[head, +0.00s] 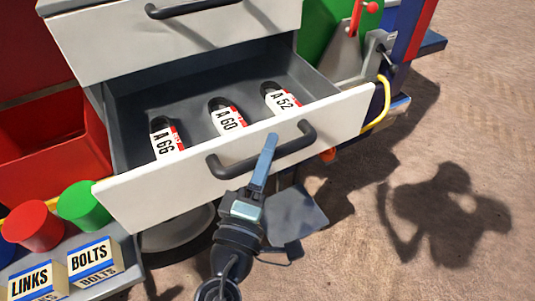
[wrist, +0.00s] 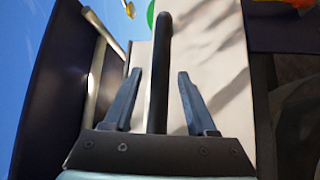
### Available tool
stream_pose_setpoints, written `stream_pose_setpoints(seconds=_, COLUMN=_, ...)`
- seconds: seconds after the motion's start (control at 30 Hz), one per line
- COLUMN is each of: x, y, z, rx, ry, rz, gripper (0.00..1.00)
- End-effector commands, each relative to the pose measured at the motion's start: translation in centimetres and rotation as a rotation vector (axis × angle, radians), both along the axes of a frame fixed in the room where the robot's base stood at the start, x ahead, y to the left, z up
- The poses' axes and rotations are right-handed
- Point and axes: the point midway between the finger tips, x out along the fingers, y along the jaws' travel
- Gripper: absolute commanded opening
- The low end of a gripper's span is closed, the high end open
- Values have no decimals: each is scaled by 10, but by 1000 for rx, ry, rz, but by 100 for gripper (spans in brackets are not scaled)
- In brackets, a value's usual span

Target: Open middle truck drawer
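The truck drawer (head: 122,204) with a white front stands pulled out, below another drawer. Its black bar handle (head: 235,170) runs along the front, and it also shows in the wrist view (wrist: 162,60). My gripper (head: 271,142) is at the handle, over the drawer front. In the wrist view, my gripper's two fingers (wrist: 159,75) stand apart on either side of the handle bar, with gaps showing on both sides.
The drawer above (head: 200,35) is shut. A red bin (head: 45,150), red and green cylinders, and boxes marked LINKS (head: 38,280) and BOLTS (head: 92,258) are at left. A yellow tube (head: 383,100) is right of the drawer. Brown floor at right is clear.

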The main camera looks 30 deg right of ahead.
Motion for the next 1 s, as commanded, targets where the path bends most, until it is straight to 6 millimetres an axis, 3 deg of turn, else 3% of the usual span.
stream_pose_setpoints(seconds=0.37, x=-10, y=10, z=-4, rx=-2, ry=1, rz=2, gripper=57)
stream_pose_setpoints(seconds=0.8, x=-76, y=72, z=-17, rx=0, ry=1, rz=3, gripper=57)
stream_pose_setpoints(seconds=1.0, x=-91, y=86, z=-18, rx=1, ry=1, rz=0, gripper=57)
